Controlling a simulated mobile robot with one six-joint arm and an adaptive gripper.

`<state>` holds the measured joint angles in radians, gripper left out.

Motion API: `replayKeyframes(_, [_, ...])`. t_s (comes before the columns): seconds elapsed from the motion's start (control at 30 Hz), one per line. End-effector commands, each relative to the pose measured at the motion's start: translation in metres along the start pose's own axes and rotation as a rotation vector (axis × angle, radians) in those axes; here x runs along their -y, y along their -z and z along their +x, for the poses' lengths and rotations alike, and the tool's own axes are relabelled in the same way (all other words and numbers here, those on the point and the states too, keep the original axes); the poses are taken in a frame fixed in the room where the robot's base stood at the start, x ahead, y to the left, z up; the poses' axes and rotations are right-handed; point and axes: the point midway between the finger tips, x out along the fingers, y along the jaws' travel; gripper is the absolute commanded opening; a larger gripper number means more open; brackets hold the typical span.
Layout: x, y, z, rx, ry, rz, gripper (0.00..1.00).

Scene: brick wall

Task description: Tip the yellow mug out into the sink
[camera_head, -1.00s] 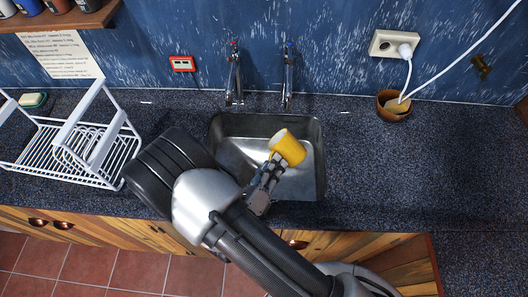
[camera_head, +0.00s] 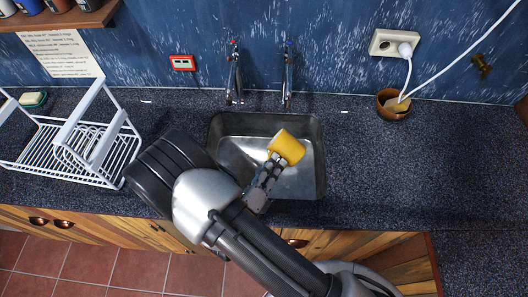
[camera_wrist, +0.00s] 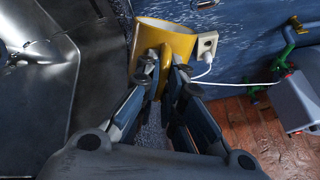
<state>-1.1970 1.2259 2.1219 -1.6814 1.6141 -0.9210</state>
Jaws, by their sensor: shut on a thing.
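The yellow mug (camera_head: 287,148) is held over the right part of the metal sink (camera_head: 230,126), tilted in the head view. My gripper (camera_head: 271,163) is shut on it from the lower left. In the wrist view the mug (camera_wrist: 172,42) is between the fingertips of my gripper (camera_wrist: 162,72), and its pale rim is at the top of that view. I cannot see whether anything is inside the mug or flowing out. The sink basin (camera_wrist: 95,75) fills the left of the wrist view.
Two taps (camera_head: 234,75) (camera_head: 288,78) stand behind the sink. A white dish rack (camera_head: 75,150) is on the counter at left. A brown bowl (camera_head: 393,106) sits at the back right, below a socket (camera_head: 394,43) with a white cable. The counter right of the sink is clear.

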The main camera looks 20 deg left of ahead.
Motion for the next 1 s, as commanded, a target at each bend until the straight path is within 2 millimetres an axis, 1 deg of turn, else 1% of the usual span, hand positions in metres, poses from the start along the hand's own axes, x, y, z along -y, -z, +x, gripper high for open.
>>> replayKeyframes(1.0, [0.0046,-0.0043,0.0001,0.003,0.006,-0.091,0.0])
